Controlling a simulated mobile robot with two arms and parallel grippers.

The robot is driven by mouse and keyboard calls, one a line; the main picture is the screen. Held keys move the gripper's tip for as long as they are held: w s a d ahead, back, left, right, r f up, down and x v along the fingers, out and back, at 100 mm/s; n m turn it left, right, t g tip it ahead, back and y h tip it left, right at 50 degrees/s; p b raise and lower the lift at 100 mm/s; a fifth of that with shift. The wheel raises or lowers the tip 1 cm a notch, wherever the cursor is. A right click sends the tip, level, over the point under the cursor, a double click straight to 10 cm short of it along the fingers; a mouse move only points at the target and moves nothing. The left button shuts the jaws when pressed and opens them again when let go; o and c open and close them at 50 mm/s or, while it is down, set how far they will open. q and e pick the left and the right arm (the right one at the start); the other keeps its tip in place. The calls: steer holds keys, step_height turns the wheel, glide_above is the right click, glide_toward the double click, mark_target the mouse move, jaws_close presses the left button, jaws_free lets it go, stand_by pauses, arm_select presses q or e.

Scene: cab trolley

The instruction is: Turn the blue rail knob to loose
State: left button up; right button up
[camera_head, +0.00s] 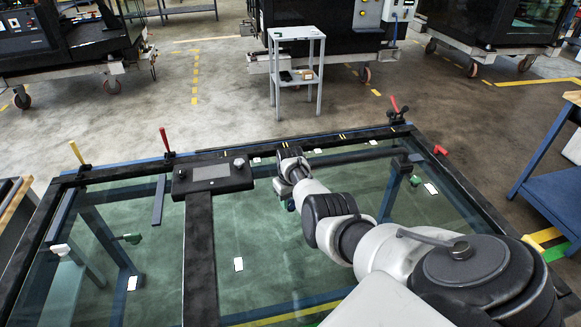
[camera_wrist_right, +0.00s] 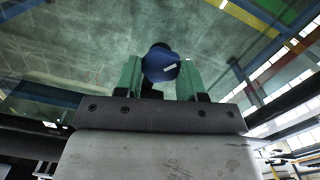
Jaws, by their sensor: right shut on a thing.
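My right arm reaches in from the lower right of the head view, and its wrist is low over the glass near the far frame rail. My right gripper (camera_wrist_right: 159,72) shows in the wrist view with two green fingers shut on the blue rail knob (camera_wrist_right: 161,60). My left gripper is not in view.
A dark frame with glass panes (camera_head: 340,134) fills the foreground. A black box with a grey panel (camera_head: 212,173) sits on it, left of my wrist. Red levers (camera_head: 164,139) and a yellow lever (camera_head: 76,152) stand up along the far edge. A small grey trolley (camera_head: 297,34) stands beyond on open floor.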

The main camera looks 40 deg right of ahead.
mark_target(290, 201)
stand_by(0.4)
steer(key=o, duration=0.9)
steer(key=shift+r+p, duration=1.3)
steer(key=shift+r, duration=4.15)
steer(key=shift+f, duration=0.1)
